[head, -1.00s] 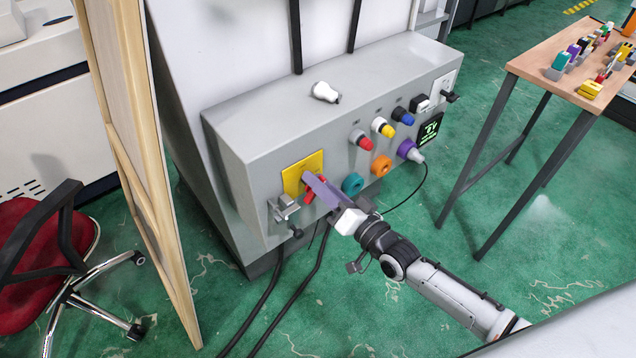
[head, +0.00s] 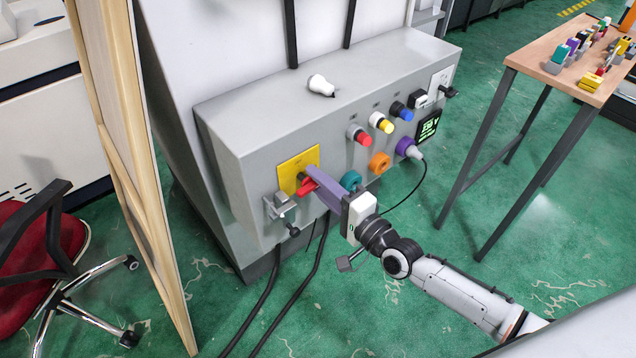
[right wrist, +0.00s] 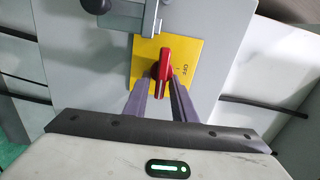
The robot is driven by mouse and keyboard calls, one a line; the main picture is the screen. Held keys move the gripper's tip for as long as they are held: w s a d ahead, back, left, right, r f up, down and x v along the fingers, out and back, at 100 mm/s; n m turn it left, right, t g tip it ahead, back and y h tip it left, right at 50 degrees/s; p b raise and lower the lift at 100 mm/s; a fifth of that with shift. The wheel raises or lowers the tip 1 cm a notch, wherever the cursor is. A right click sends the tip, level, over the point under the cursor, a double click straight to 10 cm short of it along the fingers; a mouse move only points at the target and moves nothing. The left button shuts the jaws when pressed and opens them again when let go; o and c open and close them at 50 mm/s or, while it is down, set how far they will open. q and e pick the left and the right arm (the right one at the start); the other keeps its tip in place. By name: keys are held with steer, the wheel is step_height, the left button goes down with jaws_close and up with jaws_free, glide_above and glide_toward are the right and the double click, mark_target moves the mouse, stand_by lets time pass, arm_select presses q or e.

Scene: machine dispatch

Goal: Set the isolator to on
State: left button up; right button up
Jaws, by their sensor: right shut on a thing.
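The isolator is a red handle (head: 307,187) on a yellow plate (head: 294,165) at the left of the grey panel's front. In the right wrist view the red handle (right wrist: 163,72) stands between my right gripper's fingertips (right wrist: 163,88), lengthwise with the fingers. Sideways lettering that looks like "OFF" is right of the handle on the yellow plate (right wrist: 146,56). My right gripper (head: 312,188) is shut on the handle, its purple fingers partly covering it in the head view. My left gripper is not in view.
A metal latch (head: 280,206) sits left of the plate, close to the fingers. A teal ring (head: 351,181), an orange ring (head: 379,163) and several coloured buttons are to the right. Black cables (head: 310,275) hang below. A wooden table (head: 545,65) stands at right.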

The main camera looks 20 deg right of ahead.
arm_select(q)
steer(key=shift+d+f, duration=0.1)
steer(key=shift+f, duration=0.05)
arm_select(e)
steer(key=shift+f+m, duration=0.15)
steer(key=shift+m, duration=0.15)
steer(key=o, duration=0.7)
steer(key=shift+s, duration=0.15)
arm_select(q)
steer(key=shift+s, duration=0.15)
arm_select(e)
steer(key=v, duration=1)
arm_select(q)
steer(key=p, duration=0.1)
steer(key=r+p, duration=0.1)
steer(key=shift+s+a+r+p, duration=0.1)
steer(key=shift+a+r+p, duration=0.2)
arm_select(e)
steer(key=s+a+f+n+g+h, duration=0.1)
steer(key=s+a+f+n+g, duration=0.1)
steer(key=s+f+n+g, duration=0.2)
steer(key=s+a+f+n+g+h, duration=0.2)
steer(key=s+a+f+n+g, duration=0.1)
steer(key=s+f+n, duration=0.6)
steer(key=s+n+g, duration=0.1)
steer(key=s+n, duration=0.2)
steer(key=s, duration=0.1)
steer(key=shift+a+f+h, duration=0.25)
steer(key=shift+f+h, duration=0.05)
